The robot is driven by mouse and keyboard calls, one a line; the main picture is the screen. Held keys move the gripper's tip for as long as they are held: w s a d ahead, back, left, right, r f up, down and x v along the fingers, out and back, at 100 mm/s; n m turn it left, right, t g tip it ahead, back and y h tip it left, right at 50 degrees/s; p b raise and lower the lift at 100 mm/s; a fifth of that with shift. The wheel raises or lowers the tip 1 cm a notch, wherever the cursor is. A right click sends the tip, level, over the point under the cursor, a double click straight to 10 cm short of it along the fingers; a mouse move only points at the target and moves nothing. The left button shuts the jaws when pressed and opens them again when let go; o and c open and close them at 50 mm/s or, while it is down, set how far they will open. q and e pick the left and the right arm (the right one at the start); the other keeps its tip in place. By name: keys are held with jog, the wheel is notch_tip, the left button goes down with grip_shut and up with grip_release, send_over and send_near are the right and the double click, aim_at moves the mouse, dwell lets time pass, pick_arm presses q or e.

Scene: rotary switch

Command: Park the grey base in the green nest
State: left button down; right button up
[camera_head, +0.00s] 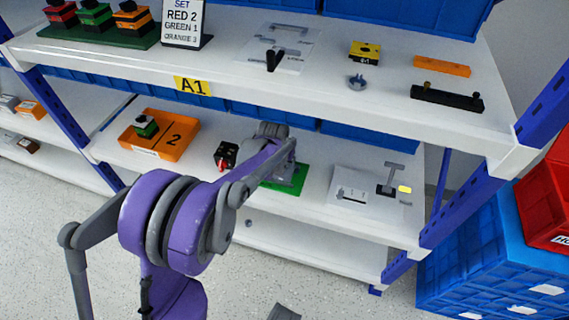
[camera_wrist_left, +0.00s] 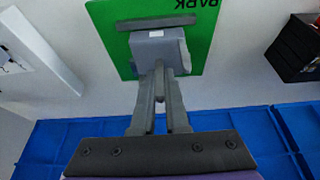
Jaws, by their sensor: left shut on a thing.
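The green nest (camera_wrist_left: 108,35), marked with upside-down "PARK" lettering, lies flat in the left wrist view. It also shows on the lower shelf in the head view (camera_head: 297,186), partly behind my arm. The grey base (camera_wrist_left: 160,50) is a block over the green nest, beside a dark grey bar (camera_wrist_left: 140,24). I cannot tell whether it touches the nest floor. My left gripper (camera_wrist_left: 160,72) is shut on the grey base, its fingers nearly together. In the head view my arm hides most of the gripper and base.
On the lower shelf (camera_head: 320,210), an orange tray (camera_head: 180,140) and a black-and-red block (camera_head: 226,154) lie left of the nest. A white card (camera_head: 352,192) lies right. The upper shelf (camera_head: 330,85) overhangs behind. Blue crates (camera_head: 480,260) stand right.

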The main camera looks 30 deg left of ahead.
pick_arm(q)
jog(key=shift+f, duration=0.1)
jog(key=shift+f, duration=0.1)
jog(key=c, duration=1.4)
grip_release()
jog(key=shift+f, duration=0.1)
jog(key=o, duration=0.5)
